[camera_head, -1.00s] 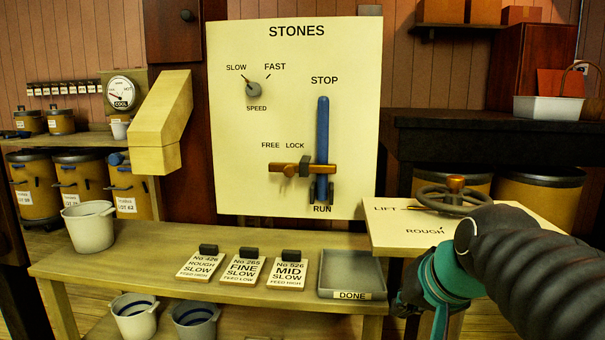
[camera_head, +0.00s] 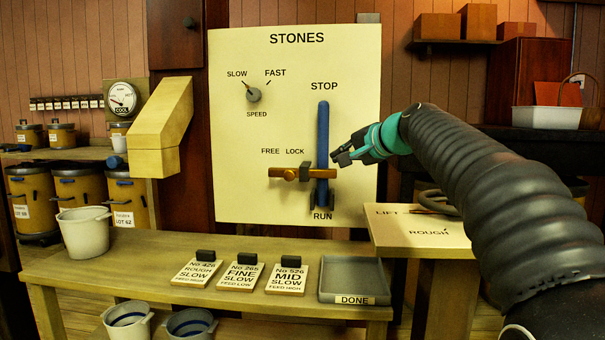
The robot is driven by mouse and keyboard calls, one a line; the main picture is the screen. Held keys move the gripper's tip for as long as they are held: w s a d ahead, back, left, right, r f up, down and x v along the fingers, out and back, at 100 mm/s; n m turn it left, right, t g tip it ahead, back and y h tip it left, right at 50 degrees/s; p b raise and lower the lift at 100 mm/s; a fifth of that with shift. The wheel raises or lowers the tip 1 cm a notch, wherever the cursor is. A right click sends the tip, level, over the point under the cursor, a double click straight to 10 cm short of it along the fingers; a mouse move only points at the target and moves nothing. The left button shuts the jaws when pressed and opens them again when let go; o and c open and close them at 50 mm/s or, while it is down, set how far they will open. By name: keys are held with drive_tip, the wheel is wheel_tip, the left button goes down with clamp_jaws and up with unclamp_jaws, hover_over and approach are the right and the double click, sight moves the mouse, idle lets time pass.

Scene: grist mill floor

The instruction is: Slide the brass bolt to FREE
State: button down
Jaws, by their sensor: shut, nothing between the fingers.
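The brass bolt (camera_head: 320,173) lies level on the cream STONES panel (camera_head: 240,200), under the words FREE and LOCK. Its right end reaches across the foot of the blue lever (camera_head: 323,130), on the LOCK side. A dark bracket and a knob (camera_head: 290,174) sit along the bolt. The blue lever stands upright between STOP above and RUN below. My gripper (camera_head: 337,157) is shut and empty, just right of the lever and slightly above the bolt's right end. I cannot tell whether it touches the lever or the panel.
A wooden bench (camera_head: 150,255) below the panel holds a white pail (camera_head: 85,232), three order cards and a grey DONE tray (camera_head: 330,291). A small stand (camera_head: 425,232) marked LIFT and ROUGH is at the right, under my arm, its handwheel mostly hidden.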

drive_tip(key=shift+a, duration=0.1)
approach(302, 174)
drive_tip(key=w+a, duration=0.1)
drive_tip(key=w, duration=0.1)
drive_tip(key=a, duration=0.1)
drive_tip(key=a+f, duration=0.1)
drive_tip(key=w+a, duration=0.1)
drive_tip(key=a, duration=0.1)
drive_tip(key=shift+w+f, duration=0.1)
drive_tip(key=shift+f, duration=0.1)
idle(0.4)
